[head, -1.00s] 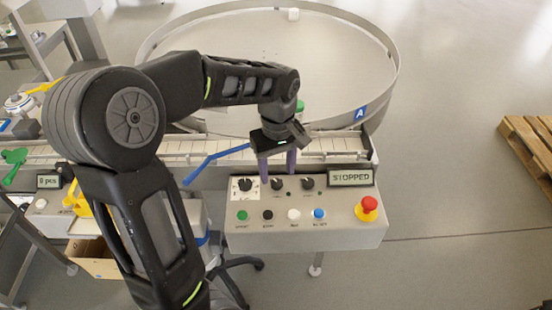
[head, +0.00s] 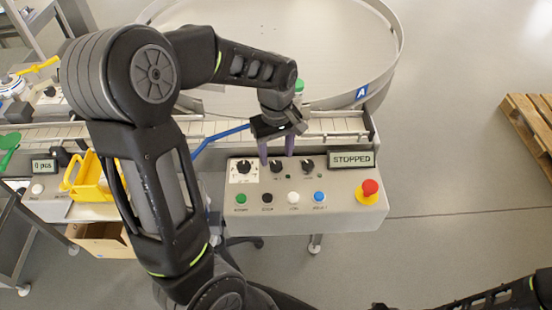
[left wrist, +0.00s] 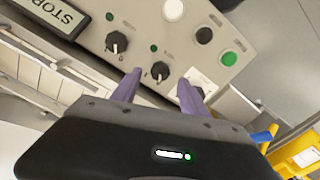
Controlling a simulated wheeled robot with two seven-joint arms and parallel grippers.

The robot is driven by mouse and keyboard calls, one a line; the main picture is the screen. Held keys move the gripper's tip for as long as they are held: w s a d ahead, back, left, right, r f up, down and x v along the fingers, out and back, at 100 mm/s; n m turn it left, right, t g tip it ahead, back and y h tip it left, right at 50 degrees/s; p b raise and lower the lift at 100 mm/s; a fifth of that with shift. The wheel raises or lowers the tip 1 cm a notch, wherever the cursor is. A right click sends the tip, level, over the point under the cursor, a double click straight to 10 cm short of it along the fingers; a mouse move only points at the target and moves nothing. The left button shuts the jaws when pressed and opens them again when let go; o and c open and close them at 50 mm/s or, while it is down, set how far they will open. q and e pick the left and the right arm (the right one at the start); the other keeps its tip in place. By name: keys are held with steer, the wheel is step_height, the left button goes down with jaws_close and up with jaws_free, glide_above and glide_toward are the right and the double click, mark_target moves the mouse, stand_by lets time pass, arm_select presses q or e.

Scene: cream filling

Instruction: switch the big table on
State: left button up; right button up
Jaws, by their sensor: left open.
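The big round table (head: 290,35) with a metal rim and a blue "A" label stands at the back. Its grey control panel (head: 335,205) has a display (head: 351,159) reading STOPPED. My left gripper (head: 277,155) is open and points down at the panel. In the left wrist view its fingers (left wrist: 159,90) straddle the middle knob (left wrist: 157,73); contact is unclear. The white plate is partly hidden there.
A conveyor (head: 330,125) runs behind the panel. A blue bar (head: 217,137) lies left of my gripper. A yellow bin (head: 92,178) and a cardboard box (head: 105,240) are at the left. A wooden pallet (head: 530,125) lies on the right; floor in front of it is clear.

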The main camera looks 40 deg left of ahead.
mark_target(276, 165)
arm_select(q)
steer(key=shift+f, duration=1.8)
steer(key=shift+c, duration=0.2)
jaws_close()
